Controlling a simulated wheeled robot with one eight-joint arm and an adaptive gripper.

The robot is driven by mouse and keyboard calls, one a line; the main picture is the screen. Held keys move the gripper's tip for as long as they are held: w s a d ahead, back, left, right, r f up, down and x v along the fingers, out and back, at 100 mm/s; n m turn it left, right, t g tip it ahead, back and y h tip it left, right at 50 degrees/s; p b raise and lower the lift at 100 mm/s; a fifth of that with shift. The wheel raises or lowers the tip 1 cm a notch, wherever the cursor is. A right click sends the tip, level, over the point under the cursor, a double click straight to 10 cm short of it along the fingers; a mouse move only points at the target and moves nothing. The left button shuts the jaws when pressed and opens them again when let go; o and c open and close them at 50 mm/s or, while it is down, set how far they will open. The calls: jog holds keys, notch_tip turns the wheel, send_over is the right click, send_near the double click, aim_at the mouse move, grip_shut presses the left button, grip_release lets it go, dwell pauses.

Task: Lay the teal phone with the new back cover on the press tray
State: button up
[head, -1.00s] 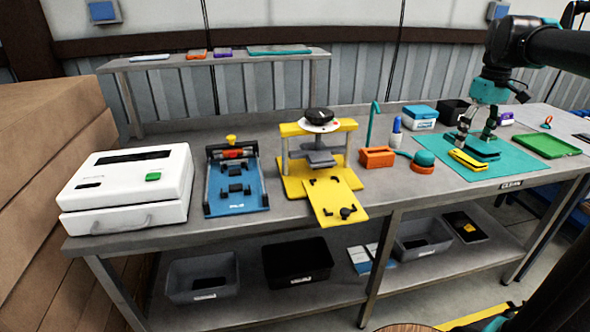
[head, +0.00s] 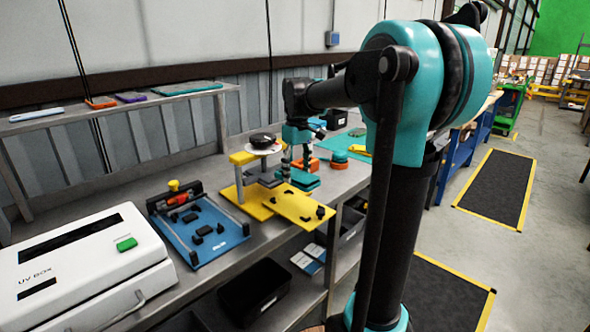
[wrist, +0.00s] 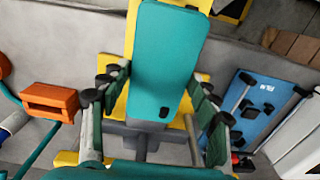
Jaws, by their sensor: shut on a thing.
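My gripper (head: 297,165) is shut on the teal phone (head: 303,181) and holds it by the yellow press. In the wrist view the phone (wrist: 168,55) lies between the two fingers of my gripper (wrist: 160,86), with a small dark spot near its lower end. The yellow press tray (head: 290,206) sticks out from the press toward the front table edge, with black clamps on it. The phone appears above the tray's inner part; the exact gap is unclear. In the wrist view the phone hides much of the tray (wrist: 230,10).
The press (head: 240,190) has a round black-topped head (head: 262,141). A blue fixture (head: 205,236) with black clamps and a white UV box (head: 90,262) stand to its left. An orange holder (wrist: 50,100) is near the press. A teal mat (head: 345,144) lies farther along the table.

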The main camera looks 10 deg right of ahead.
aim_at(297, 206)
jog(key=shift+a+f, duration=0.15)
jog(key=shift+f, duration=4.45)
jog(key=shift+f, duration=0.2)
jog(key=o, duration=1.4)
jog(key=shift+r, duration=0.1)
notch_tip(297, 206, up, 12)
jog(key=shift+f, duration=0.1)
